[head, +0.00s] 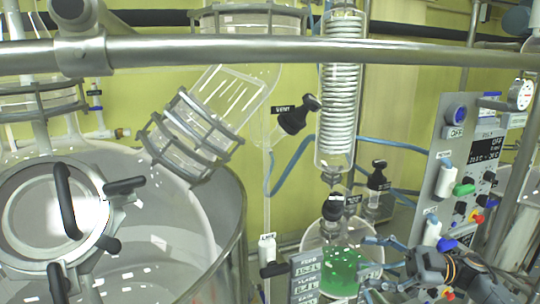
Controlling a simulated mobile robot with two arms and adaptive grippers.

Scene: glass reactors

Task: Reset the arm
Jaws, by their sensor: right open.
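My right gripper (378,268) is at the bottom right, with its dark grey and orange wrist reaching in from the lower right edge. Its fingers are apart and point left, in front of the right side of a round glass flask (318,236) holding green liquid. I cannot tell whether they touch the flask. I see nothing held between the fingers. My left gripper is not in view.
A large glass reactor vessel (225,215) with a round hatch (55,215) fills the left. A coiled condenser (340,90) stands above the flask. A control panel (478,165) stands right, behind my right arm. A metal rail (250,50) crosses the top.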

